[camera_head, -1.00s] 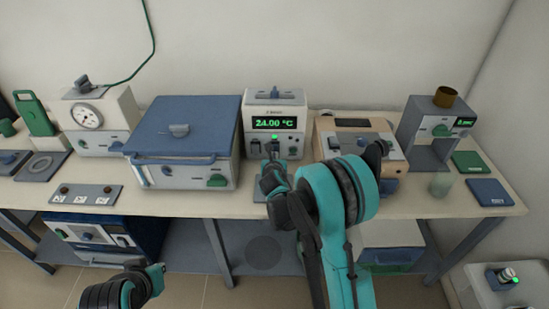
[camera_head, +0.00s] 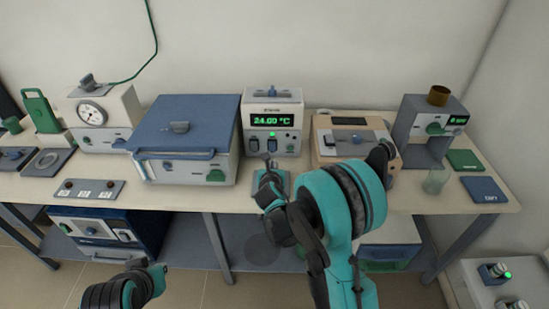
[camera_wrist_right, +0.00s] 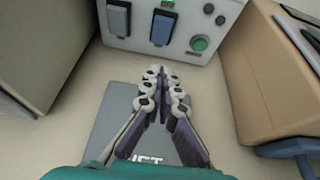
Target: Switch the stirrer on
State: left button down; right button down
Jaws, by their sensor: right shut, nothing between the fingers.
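No label that I can read names the stirrer. A white control box (camera_head: 272,108) with a green 24.00 °C display stands at the back of the table.
A blue-lidded furnace (camera_head: 187,125) stands left of the box, and a tan device (camera_head: 352,140) stands close on the right. A grey-blue pad (camera_wrist_right: 120,118) lies under my right gripper. A glass beaker (camera_head: 435,180) stands further right.

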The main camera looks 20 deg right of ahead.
jog(key=s, duration=0.2)
jog(key=s+a+p, duration=0.1)
jog(key=s+a, duration=0.1)
jog(key=s, duration=0.1)
jog(key=shift+s+r, duration=0.3)
